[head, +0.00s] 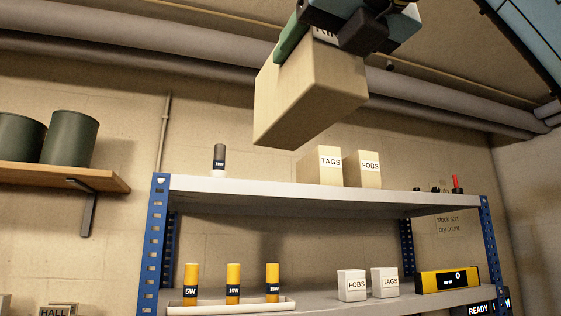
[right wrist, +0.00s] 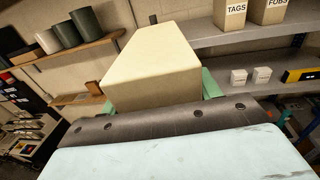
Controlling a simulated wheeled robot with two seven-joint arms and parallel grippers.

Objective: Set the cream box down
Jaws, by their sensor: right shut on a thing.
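The cream box (head: 312,92) hangs in the air in the head view, in front of and above the top shelf (head: 255,192). My right gripper (head: 322,42) is shut on its upper part, with a green finger on its left side. A dark label on the box is mostly hidden by the gripper. In the right wrist view the cream box (right wrist: 155,68) fills the middle, between green fingers, and touches no shelf that I can see. My left gripper is not in view.
On the top shelf stand a dark cylinder (head: 219,158), a TAGS box (head: 321,166), a FOBS box (head: 363,169) and small items at right. A gap lies between the cylinder and TAGS box. Yellow cylinders (head: 233,284) and small white boxes (head: 352,285) stand below. Pipes run overhead.

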